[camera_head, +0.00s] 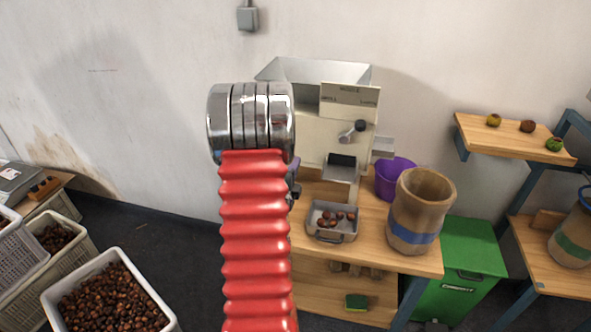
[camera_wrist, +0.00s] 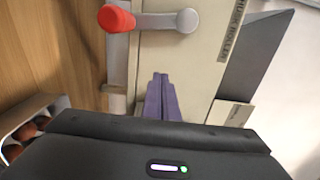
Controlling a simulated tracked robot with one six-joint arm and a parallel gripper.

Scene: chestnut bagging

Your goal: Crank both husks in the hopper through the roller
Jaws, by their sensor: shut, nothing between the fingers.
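The cream husk roller machine (camera_head: 310,138) stands on the wooden bench, with an open metal hopper (camera_head: 300,70) on top. The hopper's inside is mostly hidden, and I see no husks in it. In the wrist view a crank with a red knob (camera_wrist: 117,18) and grey arm (camera_wrist: 172,21) sits on the machine's side, by the lettering. My gripper (camera_wrist: 161,80) has its purple fingers together and empty, apart from the crank in the picture. In the head view my arm hides most of the gripper. A grey tray (camera_head: 332,236) holding several chestnuts sits below the machine's chute (camera_head: 341,170).
A purple bucket (camera_head: 392,180) and a brown sack (camera_head: 425,205) with a blue band stand right of the machine. A green bin (camera_head: 465,262) is beside the bench. Three husks lie on the wall shelf (camera_head: 510,140). Chestnut crates (camera_head: 75,290) stand at left.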

